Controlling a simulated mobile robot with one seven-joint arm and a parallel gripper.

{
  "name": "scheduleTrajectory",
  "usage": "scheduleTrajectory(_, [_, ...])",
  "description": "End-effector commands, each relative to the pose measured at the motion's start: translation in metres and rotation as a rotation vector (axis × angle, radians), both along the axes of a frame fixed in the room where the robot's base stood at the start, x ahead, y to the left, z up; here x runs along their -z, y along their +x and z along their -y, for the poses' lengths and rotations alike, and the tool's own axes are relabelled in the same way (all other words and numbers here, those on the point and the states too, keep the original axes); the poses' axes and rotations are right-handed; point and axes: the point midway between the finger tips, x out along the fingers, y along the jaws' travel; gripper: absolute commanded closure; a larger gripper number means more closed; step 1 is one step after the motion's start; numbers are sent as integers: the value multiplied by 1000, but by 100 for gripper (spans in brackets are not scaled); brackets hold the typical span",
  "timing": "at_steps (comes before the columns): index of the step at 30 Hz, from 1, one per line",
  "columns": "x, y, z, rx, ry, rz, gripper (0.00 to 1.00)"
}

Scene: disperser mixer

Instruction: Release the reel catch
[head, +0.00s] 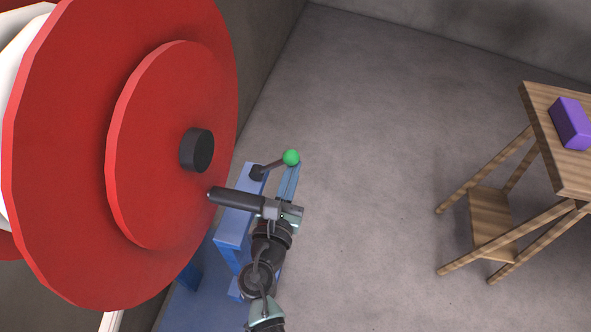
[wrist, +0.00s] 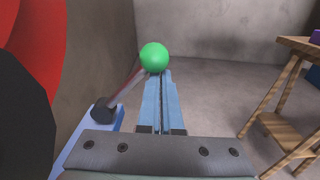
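A green ball knob (head: 291,157) sits on the end of a dark lever (head: 272,165), which rises at a slant from a dark pivot (head: 257,173) on a blue stand (head: 233,228). The knob also shows in the wrist view (wrist: 154,57), with the pivot (wrist: 103,109) to its lower left. My gripper (head: 295,168) has its blue fingers together, with only a thin line between them. In the wrist view its fingertips (wrist: 158,74) end right by the knob. I cannot tell whether they touch it. The knob is not between the fingers.
A large red reel (head: 60,150) with a black hub (head: 197,150) stands close on the left. A wooden table (head: 560,165) with a purple block (head: 570,123) on it stands at the right. The grey floor (head: 390,130) between them is clear.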

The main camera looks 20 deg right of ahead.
Motion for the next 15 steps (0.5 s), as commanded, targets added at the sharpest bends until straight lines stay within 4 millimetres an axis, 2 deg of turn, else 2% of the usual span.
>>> scheduleTrajectory(3, [-7,2,-1,2,-1,4,100])
scheduleTrajectory(15, [-10,3,-4,2,-1,4,100])
